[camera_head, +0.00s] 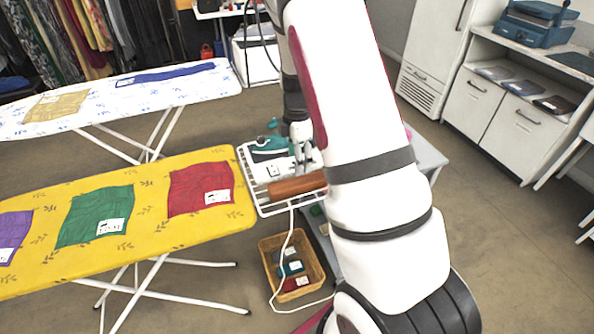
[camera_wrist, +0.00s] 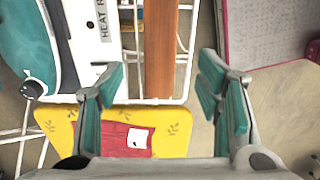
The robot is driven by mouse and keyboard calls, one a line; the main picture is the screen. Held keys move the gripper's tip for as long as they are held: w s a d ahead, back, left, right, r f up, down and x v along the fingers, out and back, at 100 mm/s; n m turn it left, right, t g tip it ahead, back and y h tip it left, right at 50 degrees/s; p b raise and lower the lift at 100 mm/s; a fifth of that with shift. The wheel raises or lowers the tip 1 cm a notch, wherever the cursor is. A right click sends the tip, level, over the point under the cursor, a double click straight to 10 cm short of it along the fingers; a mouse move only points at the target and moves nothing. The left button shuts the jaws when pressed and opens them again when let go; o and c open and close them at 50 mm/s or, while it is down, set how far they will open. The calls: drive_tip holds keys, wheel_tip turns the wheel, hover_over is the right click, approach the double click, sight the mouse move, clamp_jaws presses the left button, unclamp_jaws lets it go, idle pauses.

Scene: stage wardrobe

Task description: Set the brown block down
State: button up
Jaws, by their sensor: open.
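The brown block (camera_head: 296,187) is a long bar at the wire iron rest on the end of the yellow ironing board. It looks level and rests on or just over the white wires; my arm hides its right end. In the wrist view the brown block (camera_wrist: 160,50) runs lengthwise in line with the gap between my fingers. My gripper (camera_wrist: 161,85) is open, with teal pads on both sides and nothing touching them. In the head view my gripper (camera_head: 302,150) is behind the block, beside the iron, partly hidden by my arm.
A teal and white iron (camera_head: 268,146) stands on the wire rest (camera_head: 258,198), close to the block. The yellow board (camera_head: 150,190) carries purple, green and red cloths. A wicker basket (camera_head: 268,246) with folded items is below, and a white cord hangs beside it.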

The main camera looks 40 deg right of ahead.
drive_tip(key=s+a+r+m+t, duration=0.1)
drive_tip(key=s+a+r+m, duration=0.25)
drive_tip(key=a+r, duration=0.45)
drive_tip(key=s+a+r+m+t, duration=0.1)
drive_tip(key=s+a+r+m, duration=0.3)
drive_tip(key=r, duration=0.8)
drive_tip(key=s+a+r+m+t, duration=0.1)
drive_tip(key=s+a+r+m, duration=0.2)
drive_tip(key=s, duration=0.5)
drive_tip(key=s+a+r+m+t, duration=0.1)
drive_tip(key=s+a+r+m, duration=0.2)
drive_tip(key=s, duration=0.5)
drive_tip(key=shift+a+r+m+t, duration=0.15)
drive_tip(key=shift+a+m+t, duration=0.25)
drive_tip(key=shift+a+m, duration=0.4)
drive_tip(key=shift+a, duration=0.15)
